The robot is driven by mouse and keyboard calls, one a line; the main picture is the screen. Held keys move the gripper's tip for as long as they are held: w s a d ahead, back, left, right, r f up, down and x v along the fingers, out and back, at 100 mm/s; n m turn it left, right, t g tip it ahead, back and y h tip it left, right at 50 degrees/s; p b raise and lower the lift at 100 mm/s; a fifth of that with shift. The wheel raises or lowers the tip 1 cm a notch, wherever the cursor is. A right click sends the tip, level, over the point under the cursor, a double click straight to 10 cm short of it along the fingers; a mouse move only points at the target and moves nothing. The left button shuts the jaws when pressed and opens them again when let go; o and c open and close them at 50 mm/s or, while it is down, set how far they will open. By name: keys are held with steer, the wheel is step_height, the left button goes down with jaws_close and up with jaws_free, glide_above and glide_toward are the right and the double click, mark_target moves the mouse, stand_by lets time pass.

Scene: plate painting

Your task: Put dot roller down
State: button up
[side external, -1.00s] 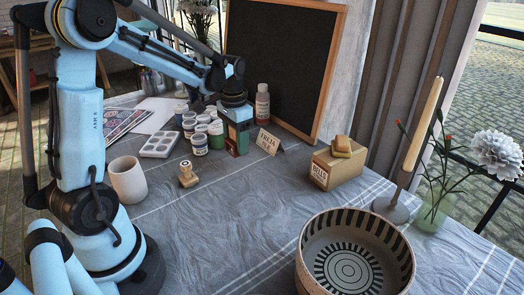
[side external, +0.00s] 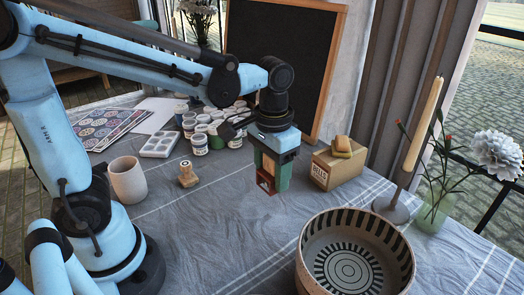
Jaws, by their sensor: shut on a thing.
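My gripper (side external: 268,180) hangs above the cloth near the middle of the table, with its fingers pointing down. It is shut on the dot roller, which is mostly hidden by the green fingers. A tan part (side external: 269,164) shows between the fingers, and a dark red part shows at their lower end. I cannot tell which of these parts belong to the roller. The gripper is left of the cardboard box and behind and left of the striped bowl.
The striped bowl (side external: 307,256) stands at the front right. A cardboard box (side external: 338,171), candle holder (side external: 393,206) and flower vase (side external: 432,213) stand at right. A cup (side external: 128,181), stamp (side external: 187,176), palette (side external: 160,144) and several paint jars (side external: 199,143) are at left.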

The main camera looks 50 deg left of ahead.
steer(key=shift+s+d+f, duration=0.1)
steer(key=shift+s+d, duration=0.25)
steer(key=shift+d, duration=0.2)
steer(key=shift+s+d, duration=0.3)
steer(key=shift+d, duration=0.25)
glide_toward(272, 231)
steer(key=shift+f, duration=2.65)
steer(key=shift+f, duration=0.2)
steer(key=shift+f, duration=0.45)
jaws_close()
steer(key=o, duration=1.1)
jaws_free()
steer(key=shift+r, duration=0.15)
